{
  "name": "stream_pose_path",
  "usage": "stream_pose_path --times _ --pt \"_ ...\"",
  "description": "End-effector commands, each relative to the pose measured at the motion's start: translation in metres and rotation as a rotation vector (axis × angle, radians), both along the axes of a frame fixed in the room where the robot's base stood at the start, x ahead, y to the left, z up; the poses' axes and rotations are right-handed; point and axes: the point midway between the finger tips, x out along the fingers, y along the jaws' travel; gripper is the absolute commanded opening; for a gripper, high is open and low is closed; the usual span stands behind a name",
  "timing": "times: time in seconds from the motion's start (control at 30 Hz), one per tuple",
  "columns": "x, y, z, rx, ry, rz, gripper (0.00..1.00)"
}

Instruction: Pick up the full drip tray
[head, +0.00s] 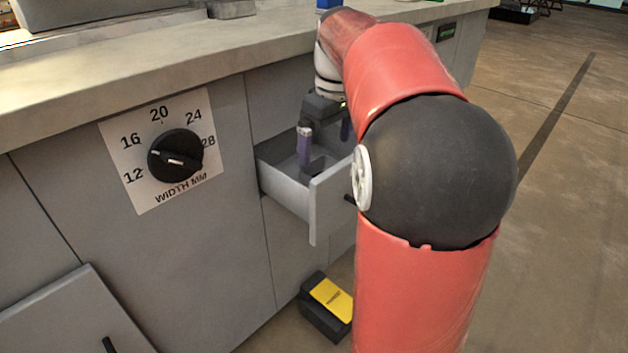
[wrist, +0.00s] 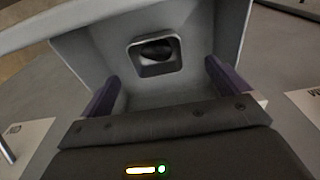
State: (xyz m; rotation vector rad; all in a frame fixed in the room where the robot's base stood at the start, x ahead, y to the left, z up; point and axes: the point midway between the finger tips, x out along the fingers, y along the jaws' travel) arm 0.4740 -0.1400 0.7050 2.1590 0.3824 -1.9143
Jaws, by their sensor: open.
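A small square light grey tray (wrist: 156,70) with something dark inside sits in the open drawer in the wrist view; it looks like the drip tray, but I cannot tell how full it is. The open drawer (head: 285,190) sticks out of the grey counter front in the head view, and its walls also show in the wrist view (wrist: 215,30). My gripper (head: 326,152) points down into the drawer, open, with its two purple fingers (wrist: 161,72) spread apart. The square tray appears between and beyond the fingertips, and nothing is held. My arm hides part of the drawer in the head view.
A black width dial (head: 174,156) on a white plate is left of the drawer. A black box with a yellow top (head: 331,299) is on the floor below. The counter top (head: 110,90) overhangs the drawer. Open floor (head: 570,200) lies to the right.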

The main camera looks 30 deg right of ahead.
Motion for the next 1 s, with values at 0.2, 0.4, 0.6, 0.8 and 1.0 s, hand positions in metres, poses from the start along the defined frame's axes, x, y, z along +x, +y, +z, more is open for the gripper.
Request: stream_pose_path --times 0.2,0.4,0.6,0.8,1.0 --pt "0.006 -0.001 -0.027 0.0 0.002 -0.002 1.0" --pt "0.014 -0.002 -0.056 0.001 0.001 -0.001 1.0" --pt "0.015 -0.001 -0.063 0.0 -0.001 -0.001 1.0" --pt "0.015 -0.001 -0.062 0.0 -0.001 -0.002 0.92" --pt "0.015 -0.001 -0.062 0.0 -0.001 -0.002 0.66"
